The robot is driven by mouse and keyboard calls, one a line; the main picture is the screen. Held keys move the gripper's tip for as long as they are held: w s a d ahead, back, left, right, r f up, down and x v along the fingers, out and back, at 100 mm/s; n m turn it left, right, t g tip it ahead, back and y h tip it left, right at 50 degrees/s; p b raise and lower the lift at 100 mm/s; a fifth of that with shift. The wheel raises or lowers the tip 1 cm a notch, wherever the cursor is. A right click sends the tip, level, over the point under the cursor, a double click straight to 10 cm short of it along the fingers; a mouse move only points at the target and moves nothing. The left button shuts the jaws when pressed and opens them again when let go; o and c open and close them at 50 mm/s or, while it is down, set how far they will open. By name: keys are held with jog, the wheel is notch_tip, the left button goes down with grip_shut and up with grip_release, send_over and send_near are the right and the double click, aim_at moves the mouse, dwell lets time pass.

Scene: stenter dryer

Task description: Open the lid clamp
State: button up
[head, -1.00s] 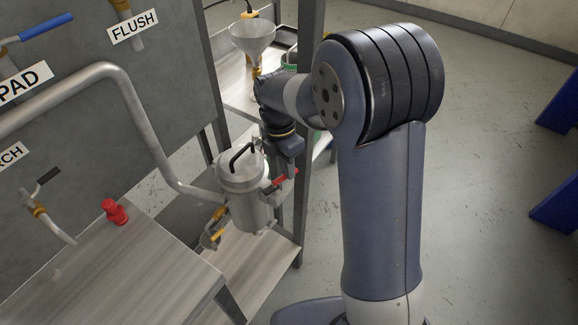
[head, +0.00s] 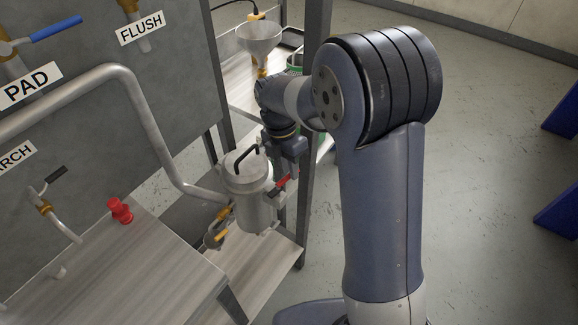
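A grey metal filter pot (head: 254,207) with a round lid (head: 246,172) and a black bail handle (head: 243,157) stands upright beside the steel bench. A red lever (head: 283,182) sticks out at the right of the pot just below the lid; it looks like the lid clamp's handle. My gripper (head: 290,160) points down at the pot's right side, right at the red lever. Its fingertips are small and partly hidden, so I cannot tell whether they touch or hold the lever.
A bent pipe (head: 150,120) runs from the panel down to the pot. A steel post (head: 304,220) stands close on the right. A red knob (head: 120,210) is on the bench, and a funnel (head: 260,38) is behind.

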jog(key=shift+o, duration=1.3)
notch_tip(320, 180, up, 11)
jog(key=w+a, duration=0.1)
jog(key=shift+w+a+f+b, duration=0.2)
jog(key=shift+w+b, duration=0.05)
jog(key=shift+b, duration=0.1)
jog(key=f, duration=0.3)
jog(key=s+d+f, duration=0.1)
jog(key=f, duration=0.6)
jog(key=shift+s+d+f+p, duration=0.2)
jog(key=shift+s+p, duration=0.05)
jog(key=shift+p, duration=0.1)
jog(key=shift+f, duration=0.2)
jog(key=shift+s+d, duration=0.1)
jog(key=shift+r, duration=0.1)
